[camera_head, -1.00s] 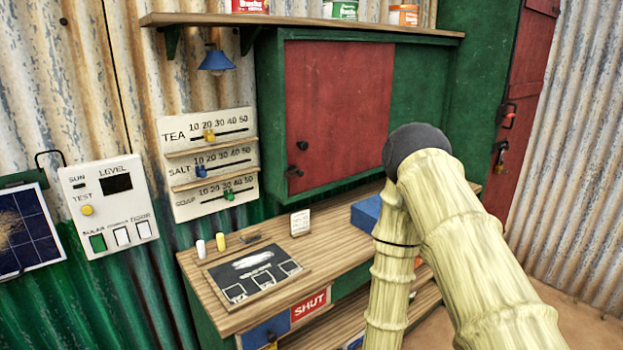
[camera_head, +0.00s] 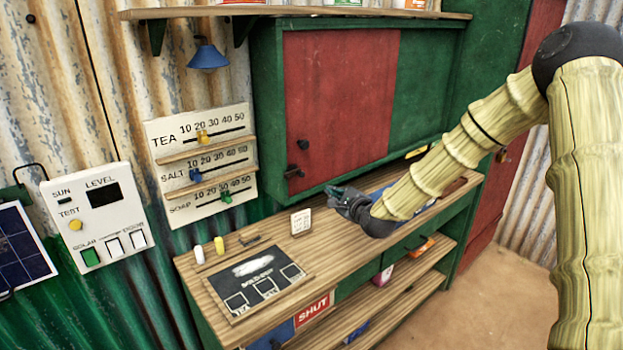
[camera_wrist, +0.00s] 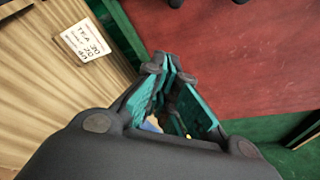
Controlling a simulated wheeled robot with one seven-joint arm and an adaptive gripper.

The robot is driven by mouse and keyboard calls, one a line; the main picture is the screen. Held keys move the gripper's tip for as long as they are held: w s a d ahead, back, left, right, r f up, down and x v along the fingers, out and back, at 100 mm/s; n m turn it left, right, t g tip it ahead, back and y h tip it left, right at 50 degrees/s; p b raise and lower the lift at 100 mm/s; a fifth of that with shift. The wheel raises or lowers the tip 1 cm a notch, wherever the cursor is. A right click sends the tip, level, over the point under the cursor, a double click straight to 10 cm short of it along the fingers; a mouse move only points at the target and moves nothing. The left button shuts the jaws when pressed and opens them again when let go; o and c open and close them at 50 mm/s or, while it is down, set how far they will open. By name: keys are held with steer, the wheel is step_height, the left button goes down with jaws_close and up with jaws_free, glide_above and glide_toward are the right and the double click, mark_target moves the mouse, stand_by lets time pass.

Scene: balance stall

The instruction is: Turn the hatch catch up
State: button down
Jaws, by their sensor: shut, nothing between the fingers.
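The red hatch panel (camera_head: 345,95) is set in a green cabinet front above the counter. A dark knob (camera_head: 303,145) sits near its lower left. Below the knob is a small dark catch (camera_head: 293,172) at the hatch's lower left corner; it looks roughly level, but it is too small to be certain. My gripper (camera_head: 336,193) is shut and empty, below and to the right of the catch, apart from it, above the counter. In the wrist view my gripper (camera_wrist: 165,62) points towards the red hatch (camera_wrist: 240,55). Two dark pieces are cut off at that view's top edge.
The wooden counter (camera_head: 225,285) holds a slate board (camera_head: 258,279), a small white card (camera_head: 301,222), chalks and a blue box partly behind my arm. A slider board (camera_head: 203,165) and a switch panel (camera_head: 98,210) hang at left. A shelf (camera_head: 300,13) runs above the hatch.

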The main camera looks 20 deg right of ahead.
mark_target(295, 175)
steer(key=shift+s+d, duration=0.1)
steer(key=shift+d, duration=0.05)
steer(key=w+a+p, duration=0.3)
steer(key=w+p, duration=0.3)
steer(key=w, duration=0.2)
steer(key=shift+w+a+r, duration=0.15)
steer(key=shift+w+a, duration=0.25)
stand_by(0.5)
steer(key=shift+r+n+h+b, duration=0.3)
steer(key=shift+r+n+b, duration=0.1)
steer(key=shift+n+b, duration=0.25)
stand_by(0.4)
